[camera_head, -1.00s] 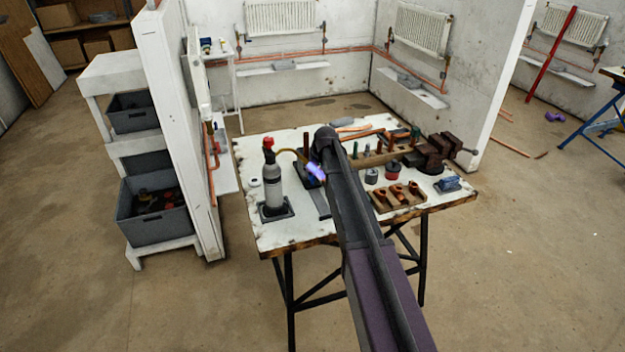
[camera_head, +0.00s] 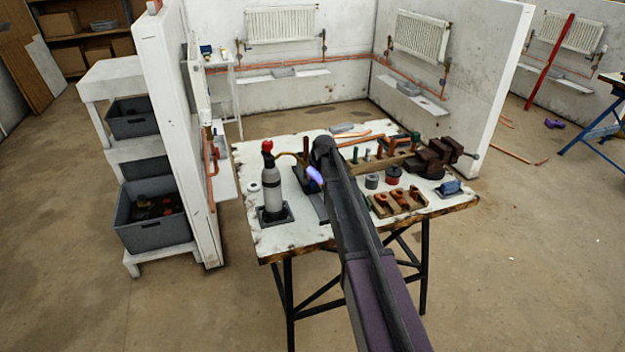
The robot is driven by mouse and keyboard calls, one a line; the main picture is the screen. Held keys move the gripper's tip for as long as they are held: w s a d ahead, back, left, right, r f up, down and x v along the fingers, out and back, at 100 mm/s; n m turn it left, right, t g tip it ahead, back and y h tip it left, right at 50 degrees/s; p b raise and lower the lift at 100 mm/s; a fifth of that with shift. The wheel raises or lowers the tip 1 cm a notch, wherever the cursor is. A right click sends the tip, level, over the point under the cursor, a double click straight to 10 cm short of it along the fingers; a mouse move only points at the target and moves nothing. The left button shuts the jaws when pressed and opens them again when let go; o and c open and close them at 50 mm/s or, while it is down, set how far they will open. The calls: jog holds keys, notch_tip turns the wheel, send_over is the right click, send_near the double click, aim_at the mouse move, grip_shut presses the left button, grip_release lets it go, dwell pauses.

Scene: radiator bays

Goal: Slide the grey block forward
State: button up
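Several small grey blocks are in view, and I cannot tell which one the task means. One grey block (camera_head: 283,71) lies on the back wall shelf under the radiator. Another grey block (camera_head: 409,88) lies on the right wall shelf. A flat greyish piece (camera_head: 342,127) lies at the far edge of the workbench (camera_head: 292,238). My dark arm reaches from the bottom over the middle of the bench. Its far end is a rounded joint near the torch.
A white partition (camera_head: 180,130) stands left. Floor is open in front.

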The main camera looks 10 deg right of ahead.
grip_shut()
jog(key=shift+s+d+f, duration=0.1)
jog(key=shift+s+d, duration=0.3)
jog(key=shift+s, duration=2)
jog(key=shift+s+d+r, duration=0.1)
jog(key=shift+s+d, duration=0.25)
jog(key=shift+s, duration=2)
jog(key=shift+s+d+f, duration=0.1)
jog(key=shift+s+d, duration=0.3)
jog(key=shift+s, duration=2)
jog(key=o, duration=1)
grip_release()
jog(key=shift+s, duration=0.1)
jog(key=shift+c, duration=0.2)
